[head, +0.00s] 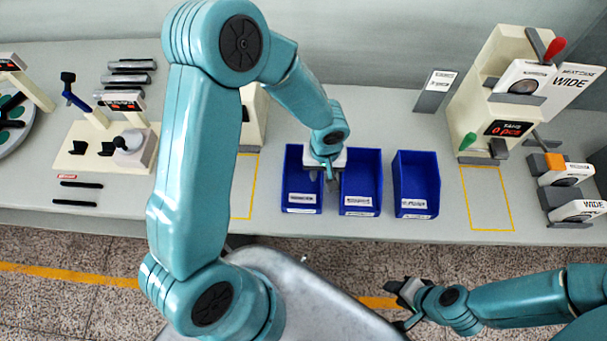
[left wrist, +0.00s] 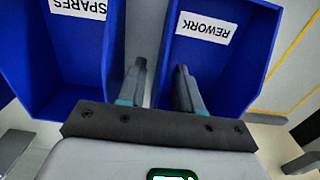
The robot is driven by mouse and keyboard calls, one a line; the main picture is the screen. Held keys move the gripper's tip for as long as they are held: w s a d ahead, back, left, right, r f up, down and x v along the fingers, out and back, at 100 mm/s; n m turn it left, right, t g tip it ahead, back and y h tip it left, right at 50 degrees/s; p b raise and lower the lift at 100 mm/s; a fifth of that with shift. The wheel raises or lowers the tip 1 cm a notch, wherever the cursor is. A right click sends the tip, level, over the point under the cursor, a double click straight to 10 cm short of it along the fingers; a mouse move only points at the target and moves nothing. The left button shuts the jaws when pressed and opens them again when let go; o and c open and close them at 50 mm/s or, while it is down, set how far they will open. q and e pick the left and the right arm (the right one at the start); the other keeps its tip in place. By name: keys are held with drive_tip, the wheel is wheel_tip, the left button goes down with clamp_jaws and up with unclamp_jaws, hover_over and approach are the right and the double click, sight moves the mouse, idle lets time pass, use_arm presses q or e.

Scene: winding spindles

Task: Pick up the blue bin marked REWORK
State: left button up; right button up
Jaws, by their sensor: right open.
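The blue REWORK bin (head: 303,208) is the leftmost of three blue bins in the head view; its label reads in the left wrist view (left wrist: 240,75). My left gripper (head: 332,182) points down between this bin and the middle one. In the left wrist view its fingers (left wrist: 162,82) stand apart, one inside the REWORK bin, the other in the gap beside it, with the bin's side wall between them. I see no firm contact. My right gripper (head: 402,305) is open and empty, in front of the table, low at the right.
The blue SPARES bin (left wrist: 62,60) stands close on the other side of the gap; it is the middle bin in the head view (head: 360,207). A third blue bin (head: 415,185) is right of it. Yellow outlines (head: 490,229) mark bare table. A cream machine (head: 500,100) stands right.

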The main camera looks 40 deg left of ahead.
use_arm(q)
drive_tip(key=shift+w+f, duration=0.2)
drive_tip(key=shift+f, duration=0.6)
drive_tip(key=shift+s+r, duration=0.15)
drive_tip(key=shift+s, duration=0.05)
drive_tip(key=c, duration=0.4)
drive_tip(key=shift+w, duration=0.1)
clamp_jaws()
